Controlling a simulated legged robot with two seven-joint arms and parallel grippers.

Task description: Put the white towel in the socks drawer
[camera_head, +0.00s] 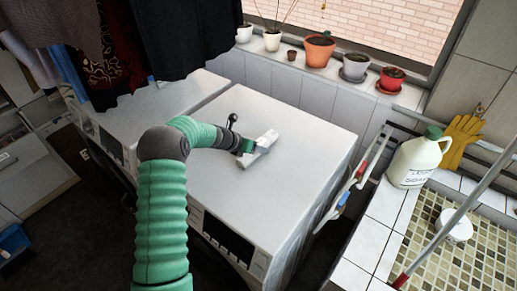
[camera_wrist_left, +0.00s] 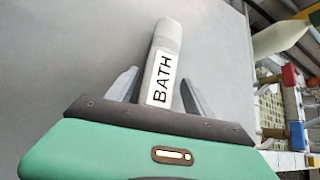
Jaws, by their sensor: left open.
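A small white folded bundle, likely the towel (camera_head: 267,137), lies on top of a white machine (camera_head: 310,125). In the left wrist view the towel (camera_wrist_left: 164,55) is a narrow white roll with a label reading "BATH". My left gripper (camera_wrist_left: 158,75) is open, with one finger on each side of the towel's near end. In the head view my left gripper (camera_head: 255,149) is low over the machine top at the towel. At the left edge, a white drawer front (camera_head: 20,165) bears a small label too small to read. My right gripper is not in view.
Dark clothes (camera_head: 185,35) hang over a second white machine (camera_head: 150,112) at the upper left. Potted plants (camera_head: 319,50) line the window sill. A white jug (camera_head: 415,160) stands by the tiled sink at right. The machine top around the towel is clear.

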